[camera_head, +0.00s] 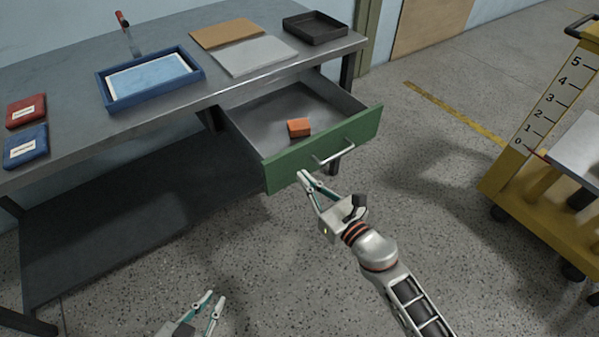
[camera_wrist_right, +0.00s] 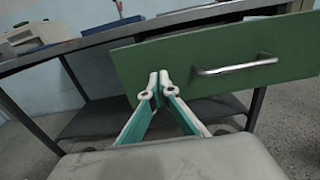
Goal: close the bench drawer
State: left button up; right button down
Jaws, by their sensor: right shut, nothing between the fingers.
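The bench drawer is pulled out from under the bench top. Its green front (camera_head: 285,172) has a metal bar handle (camera_head: 334,154), and an orange block (camera_head: 299,127) lies inside its grey tray. My right gripper (camera_head: 303,174) is shut and empty at the lower part of the green front, left of the handle. In the right wrist view the shut fingertips (camera_wrist_right: 159,84) overlap the green front (camera_wrist_right: 200,54), with the handle (camera_wrist_right: 236,66) to their right. I cannot tell whether they touch it.
The grey bench (camera_head: 150,118) carries a blue tray (camera_head: 150,80), a black tray (camera_head: 316,28), brown and grey sheets, and red and blue packets. A yellow cart (camera_head: 548,110) stands at the right. The floor in front of the drawer is clear apart from my arm.

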aim_at(293, 165)
jog(key=shift+x, duration=1.55)
